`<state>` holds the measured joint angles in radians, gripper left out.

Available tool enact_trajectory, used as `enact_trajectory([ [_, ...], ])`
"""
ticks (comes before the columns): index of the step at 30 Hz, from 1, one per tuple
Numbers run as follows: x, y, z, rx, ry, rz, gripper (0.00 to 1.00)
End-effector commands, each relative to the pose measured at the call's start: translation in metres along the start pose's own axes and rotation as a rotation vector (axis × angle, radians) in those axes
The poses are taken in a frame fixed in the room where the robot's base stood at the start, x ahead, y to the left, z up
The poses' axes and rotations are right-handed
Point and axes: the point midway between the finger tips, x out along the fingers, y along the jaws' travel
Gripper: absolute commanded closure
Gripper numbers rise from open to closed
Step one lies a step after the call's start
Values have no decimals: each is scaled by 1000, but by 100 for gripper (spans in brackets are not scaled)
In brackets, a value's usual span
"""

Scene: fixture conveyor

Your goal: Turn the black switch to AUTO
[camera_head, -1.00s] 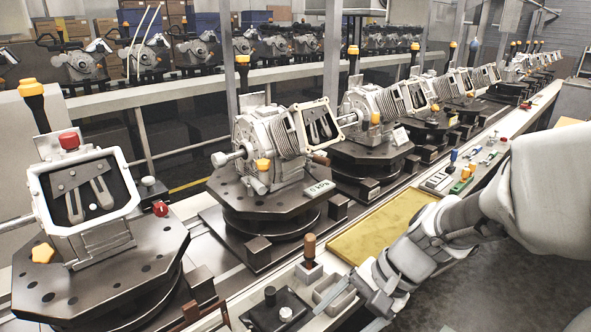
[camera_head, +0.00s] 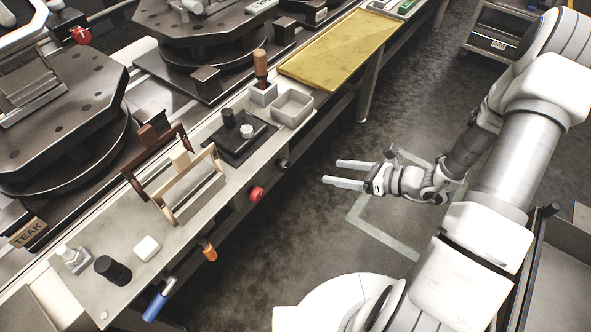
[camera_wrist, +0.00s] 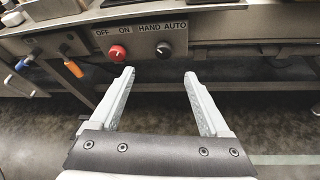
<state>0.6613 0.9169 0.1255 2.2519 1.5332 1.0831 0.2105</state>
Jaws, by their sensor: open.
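The black switch (camera_wrist: 164,49) is a round knob on the front face of the bench, under the label HAND AUTO, in the wrist view. A pale mark shows on the knob, but it is too small to read its setting surely. In the head view the black switch (camera_head: 284,163) shows small on the bench front. My gripper (camera_wrist: 158,75) is open and empty, pointing at the bench front. The switch lies beyond the fingertips, between them and toward the right finger. In the head view my gripper (camera_head: 330,172) hangs over the floor, apart from the bench.
A red knob (camera_wrist: 117,54) labelled OFF ON sits left of the switch. Orange (camera_head: 209,249) and blue (camera_head: 157,303) handles hang from the bench edge. The bench top (camera_head: 215,200) carries frames, a grey bin (camera_head: 292,109) and a yellow mat (camera_head: 340,48). Floor before the bench is clear.

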Motion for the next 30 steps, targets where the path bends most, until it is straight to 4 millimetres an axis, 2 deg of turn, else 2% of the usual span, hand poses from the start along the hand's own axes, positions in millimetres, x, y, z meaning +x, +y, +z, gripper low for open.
enact_trajectory([
  [3, 3, -5, -10, 40, -13, -20, 20],
  [8, 17, -6, -10, 43, -14, -21, 20],
  [24, 131, -7, -10, 41, -12, -18, 20],
  [30, 162, -8, -9, 40, -12, -20, 20],
])
